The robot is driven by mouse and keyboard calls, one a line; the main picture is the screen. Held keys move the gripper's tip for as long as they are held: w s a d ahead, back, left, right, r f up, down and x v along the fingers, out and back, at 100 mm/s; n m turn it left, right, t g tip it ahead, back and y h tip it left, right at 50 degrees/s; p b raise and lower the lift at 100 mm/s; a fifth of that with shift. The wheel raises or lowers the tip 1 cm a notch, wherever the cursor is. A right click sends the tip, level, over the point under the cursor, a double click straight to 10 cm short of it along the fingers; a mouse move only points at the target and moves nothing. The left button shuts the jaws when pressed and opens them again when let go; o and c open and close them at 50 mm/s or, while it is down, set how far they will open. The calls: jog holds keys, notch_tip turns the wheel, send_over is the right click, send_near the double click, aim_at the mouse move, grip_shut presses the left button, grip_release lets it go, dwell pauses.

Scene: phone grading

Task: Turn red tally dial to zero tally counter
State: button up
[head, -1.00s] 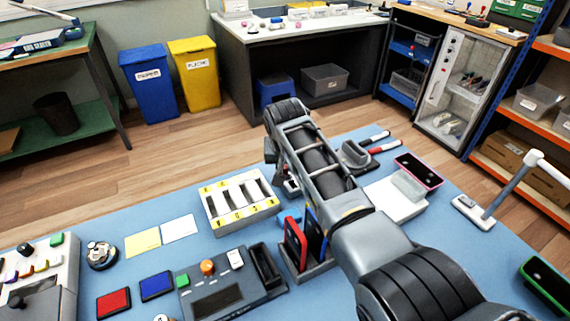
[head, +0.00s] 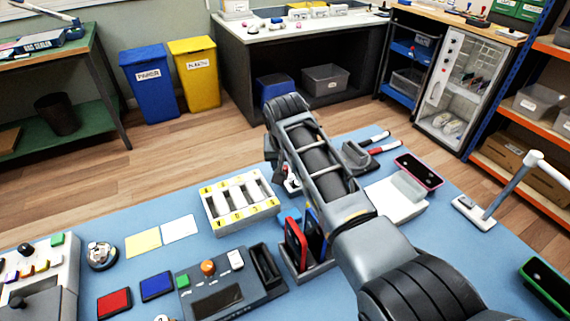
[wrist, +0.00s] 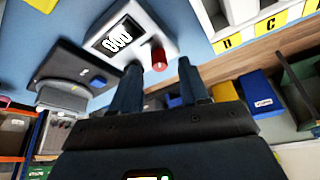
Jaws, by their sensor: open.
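The tally counter (wrist: 136,22) is a pale box on the blue tabletop in the wrist view. Its dark display (wrist: 117,38) shows tilted white digits that I cannot read surely. The red tally dial (wrist: 159,61) sticks out from the counter's near edge. My gripper (wrist: 160,82) is open, one finger each side of the line to the dial. The dial sits between and just beyond the fingertips; I cannot tell whether either finger touches it. In the head view, my arm hides the gripper and most of the counter.
A white slotted rack (head: 240,203) with yellow letter labels stands close beside my arm. A holder (head: 308,268) with red and blue upright items is nearer. A dark grey device (wrist: 85,75) lies beside the counter. A console (head: 225,290) with an orange knob sits at the front.

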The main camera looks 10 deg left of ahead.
aim_at(285, 183)
jog(key=v, duration=0.6)
jog(key=shift+s, duration=0.1)
